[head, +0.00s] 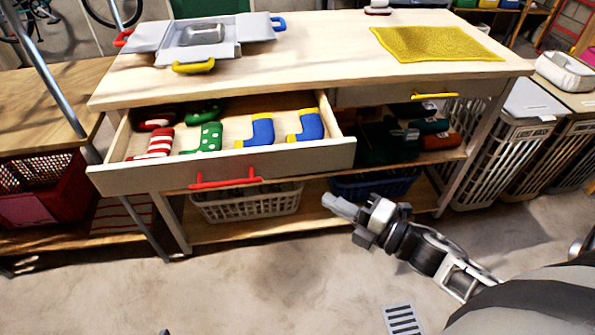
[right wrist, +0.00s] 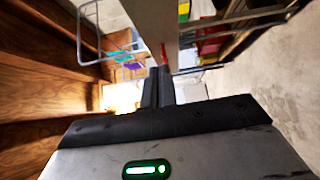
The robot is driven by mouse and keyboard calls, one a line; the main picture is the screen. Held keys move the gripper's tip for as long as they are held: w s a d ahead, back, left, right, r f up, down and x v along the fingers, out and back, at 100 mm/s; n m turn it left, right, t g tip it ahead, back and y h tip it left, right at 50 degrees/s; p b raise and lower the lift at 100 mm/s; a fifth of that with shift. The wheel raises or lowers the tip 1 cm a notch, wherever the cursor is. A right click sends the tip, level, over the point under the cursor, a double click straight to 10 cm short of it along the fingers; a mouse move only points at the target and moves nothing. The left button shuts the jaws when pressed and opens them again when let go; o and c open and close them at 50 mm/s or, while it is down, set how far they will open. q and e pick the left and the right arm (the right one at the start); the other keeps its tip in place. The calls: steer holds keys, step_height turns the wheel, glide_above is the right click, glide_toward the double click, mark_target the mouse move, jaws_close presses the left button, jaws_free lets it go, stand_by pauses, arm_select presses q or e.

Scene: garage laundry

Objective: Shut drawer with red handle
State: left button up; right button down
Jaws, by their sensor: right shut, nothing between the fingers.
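The drawer (head: 300,158) with the red handle (head: 225,179) is pulled out of the wooden workbench, left of its middle, in the head view. Several small boots lie in it: red-and-white striped, green dotted, and blue and yellow ones. My right gripper (head: 328,200) is right of the red handle and lower in the picture, apart from it. It is shut and empty. In the right wrist view, its fingers (right wrist: 158,88) are together, and a bit of red shows just past their tips, perhaps the handle. My left gripper is not in view.
A second drawer with a yellow handle (head: 435,96) is shut at the right. White (head: 247,204) and blue baskets stand on the lower shelf. A grey box (head: 205,45) and a yellow cloth (head: 435,44) lie on the bench top.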

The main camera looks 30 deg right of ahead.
steer(key=x, duration=0.3)
steer(key=d+x, duration=0.1)
steer(key=x, duration=0.3)
steer(key=w+x, duration=0.1)
steer(key=x, duration=0.2)
steer(key=shift+w+d, duration=0.1)
steer(key=shift+d, duration=0.25)
steer(key=shift+w+d, duration=0.15)
steer(key=shift+w, duration=0.35)
